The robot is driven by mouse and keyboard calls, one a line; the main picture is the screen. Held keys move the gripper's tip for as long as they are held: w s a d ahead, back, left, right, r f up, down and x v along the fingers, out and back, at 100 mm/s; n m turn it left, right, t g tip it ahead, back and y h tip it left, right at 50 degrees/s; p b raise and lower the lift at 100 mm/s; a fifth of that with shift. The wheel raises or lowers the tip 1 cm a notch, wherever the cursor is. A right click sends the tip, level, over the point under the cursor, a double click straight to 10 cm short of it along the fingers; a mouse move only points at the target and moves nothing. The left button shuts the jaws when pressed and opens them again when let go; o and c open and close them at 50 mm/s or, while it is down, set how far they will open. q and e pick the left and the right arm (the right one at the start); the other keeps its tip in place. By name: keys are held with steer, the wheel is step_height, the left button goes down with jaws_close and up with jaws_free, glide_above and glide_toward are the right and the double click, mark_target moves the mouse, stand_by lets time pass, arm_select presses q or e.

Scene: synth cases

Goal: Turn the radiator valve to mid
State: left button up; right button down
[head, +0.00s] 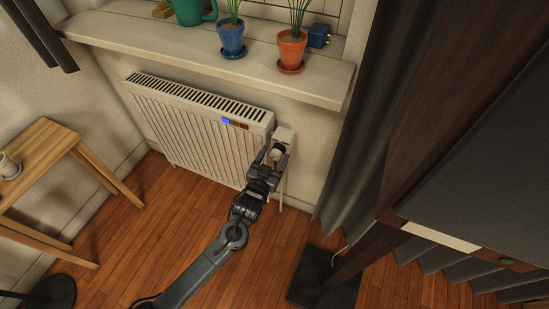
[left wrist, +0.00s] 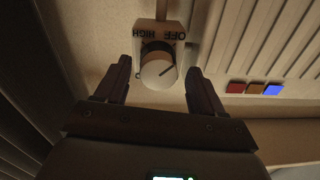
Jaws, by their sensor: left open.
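The radiator valve (head: 279,149) sits at the right end of the white radiator (head: 190,122). In the left wrist view the valve is a round white knob (left wrist: 158,72) on a pale plate lettered HIGH and OFF; other lettering is partly hidden. A dark line on the knob's face slants toward the upper right of that view. My left gripper (head: 271,159) is open, with one finger on each side of the knob. In the left wrist view a gap shows between the knob and each finger. My right gripper is not in view.
The radiator's indicator strip has a lit blue block (head: 225,121) beside darker ones. A windowsill (head: 200,50) above holds a blue pot (head: 232,41), an orange pot (head: 291,54) and a green watering can (head: 190,12). A grey curtain (head: 350,130) hangs right; a wooden table (head: 40,155) stands left.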

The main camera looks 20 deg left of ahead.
arm_select(q)
steer(key=shift+w+d, duration=0.25)
steer(key=shift+w, duration=0.15)
steer(key=shift+a, duration=0.1)
